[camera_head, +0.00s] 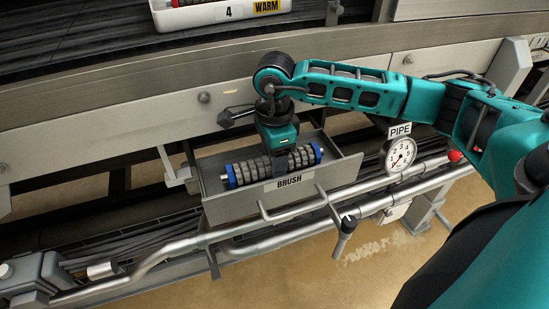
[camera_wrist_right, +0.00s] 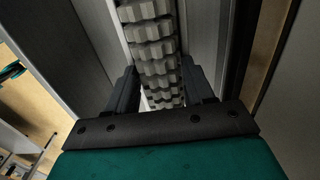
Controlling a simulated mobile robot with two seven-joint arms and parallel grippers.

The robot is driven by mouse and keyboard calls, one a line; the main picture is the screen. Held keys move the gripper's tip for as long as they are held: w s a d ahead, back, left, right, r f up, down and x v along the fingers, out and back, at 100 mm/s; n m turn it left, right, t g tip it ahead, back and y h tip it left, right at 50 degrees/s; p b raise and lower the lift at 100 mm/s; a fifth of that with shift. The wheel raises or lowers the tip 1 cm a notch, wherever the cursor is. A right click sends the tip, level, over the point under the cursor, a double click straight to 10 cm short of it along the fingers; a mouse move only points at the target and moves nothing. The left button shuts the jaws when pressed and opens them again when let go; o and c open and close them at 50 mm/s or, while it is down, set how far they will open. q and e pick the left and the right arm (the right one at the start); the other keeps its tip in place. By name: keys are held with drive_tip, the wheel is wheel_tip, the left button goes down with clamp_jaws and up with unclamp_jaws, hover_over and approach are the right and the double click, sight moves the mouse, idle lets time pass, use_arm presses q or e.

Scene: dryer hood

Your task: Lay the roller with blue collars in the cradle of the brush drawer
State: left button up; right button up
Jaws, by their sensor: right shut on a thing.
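The roller with blue collars (camera_head: 247,171) is a grey ribbed cylinder with a blue collar at each end. In the head view it lies lengthwise within the open brush drawer (camera_head: 212,187), a grey metal tray labelled BRUSH. My right gripper (camera_head: 279,160) points down from above and is shut on the roller, right of its middle. In the right wrist view the grey ribs of the roller (camera_wrist_right: 160,68) run between the two dark fingers (camera_wrist_right: 160,88). The cradle under the roller is hidden, so I cannot tell whether the roller touches it. My left gripper is not in view.
A PIPE gauge (camera_head: 400,153) and steel pipes (camera_head: 180,245) lie to the right and below.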

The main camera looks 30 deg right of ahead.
drive_tip(key=o, duration=0.9)
drive_tip(key=shift+s+f, duration=0.3)
drive_tip(key=shift+f, duration=0.3)
drive_tip(key=o, duration=0.4)
drive_tip(key=shift+a+f, duration=0.1)
drive_tip(key=shift+a, duration=0.05)
drive_tip(key=shift+r+p, duration=0.4)
drive_tip(key=shift+r, duration=0.05)
wheel_tip(320, 180, up, 13)
drive_tip(key=p, duration=0.2)
drive_tip(key=shift+w+f+p, duration=0.1)
drive_tip(key=shift+w+p, duration=0.05)
drive_tip(key=shift+p, duration=0.15)
